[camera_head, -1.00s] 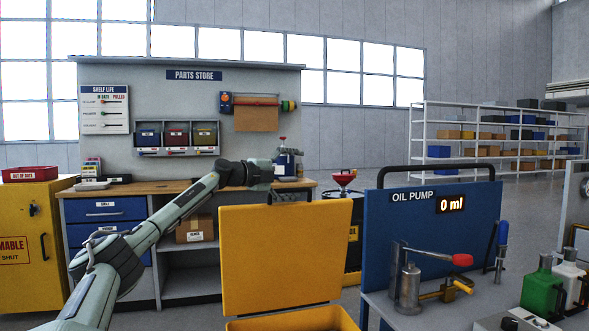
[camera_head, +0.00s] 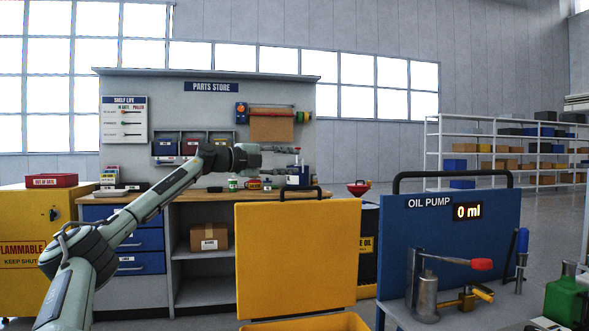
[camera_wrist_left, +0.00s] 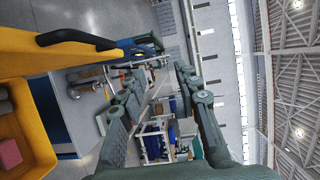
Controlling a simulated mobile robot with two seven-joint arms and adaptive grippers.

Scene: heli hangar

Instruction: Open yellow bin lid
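The yellow bin lid (camera_head: 298,262) stands upright in the head view, with a black handle (camera_head: 286,191) along its top edge. The yellow bin's rim (camera_head: 345,321) shows at the bottom, below the lid. My left gripper (camera_head: 284,166) is just above the lid's top edge, apart from the handle. In the left wrist view my left gripper (camera_wrist_left: 160,78) has its two fingers spread with nothing between them. The lid (camera_wrist_left: 28,50) and its handle (camera_wrist_left: 78,40) lie left of the fingers there, and the open bin (camera_wrist_left: 30,135) shows a pink item inside. My right gripper is not in view.
An oil pump stand with a blue panel (camera_head: 450,225) stands right of the lid. The parts store workbench (camera_head: 210,196) is behind the gripper, with a cardboard box (camera_head: 209,237) on its shelf. A yellow cabinet (camera_head: 22,255) is at far left.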

